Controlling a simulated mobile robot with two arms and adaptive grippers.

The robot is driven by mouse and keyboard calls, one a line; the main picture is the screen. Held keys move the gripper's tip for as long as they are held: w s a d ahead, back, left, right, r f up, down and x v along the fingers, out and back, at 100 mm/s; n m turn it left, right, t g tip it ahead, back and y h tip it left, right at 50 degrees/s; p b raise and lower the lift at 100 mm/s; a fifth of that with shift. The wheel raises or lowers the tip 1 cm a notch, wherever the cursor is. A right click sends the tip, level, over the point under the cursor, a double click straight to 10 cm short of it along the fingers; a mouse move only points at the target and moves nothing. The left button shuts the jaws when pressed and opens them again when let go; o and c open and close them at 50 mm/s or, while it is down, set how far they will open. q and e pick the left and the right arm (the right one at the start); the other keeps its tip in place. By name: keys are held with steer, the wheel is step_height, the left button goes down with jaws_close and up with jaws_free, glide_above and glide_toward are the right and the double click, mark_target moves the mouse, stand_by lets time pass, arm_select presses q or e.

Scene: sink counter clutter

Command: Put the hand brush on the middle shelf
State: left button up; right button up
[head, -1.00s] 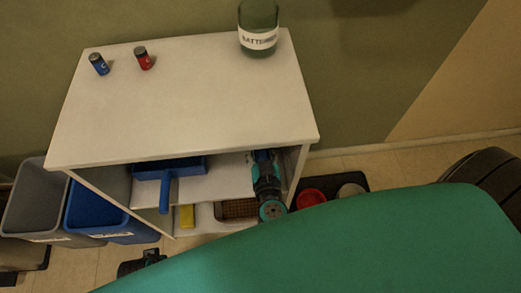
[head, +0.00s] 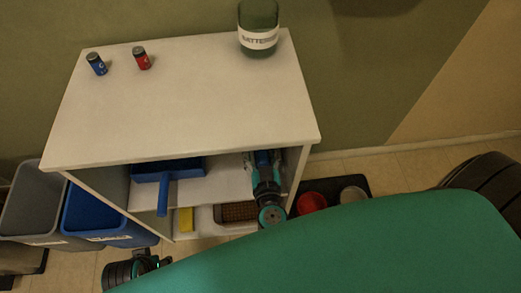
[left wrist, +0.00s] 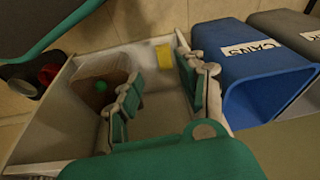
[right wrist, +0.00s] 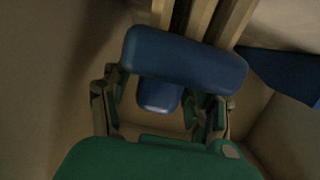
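The blue hand brush (head: 263,158) is inside the shelf unit at the right end of the middle shelf (head: 220,185). In the right wrist view the brush (right wrist: 185,62) lies crosswise, with its short handle pointing toward my right gripper. My right gripper (head: 263,166) reaches in from the front. Its fingers (right wrist: 160,112) stand either side of the handle with gaps, so it looks open. Whether the brush rests fully on the shelf is hidden. My left gripper (left wrist: 163,95) is open and empty, low in front of the unit's left side.
A blue dustpan (head: 168,172) lies on the middle shelf's left, handle overhanging. Below are a yellow sponge (head: 185,220) and a brown basket (head: 237,211). Blue (head: 88,212) and grey (head: 33,200) bins stand left. Two batteries and a jar (head: 258,28) stand on top.

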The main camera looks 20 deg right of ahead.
steer(key=shift+s+r, duration=0.15)
steer(key=shift+s, duration=0.05)
arm_select(q)
step_height(320, 180, down, 7)
steer(key=s+p, duration=0.1)
steer(key=p, duration=0.1)
steer(key=shift+s, duration=0.15)
arm_select(e)
steer(key=v, duration=1.1)
steer(key=shift+s, duration=0.3)
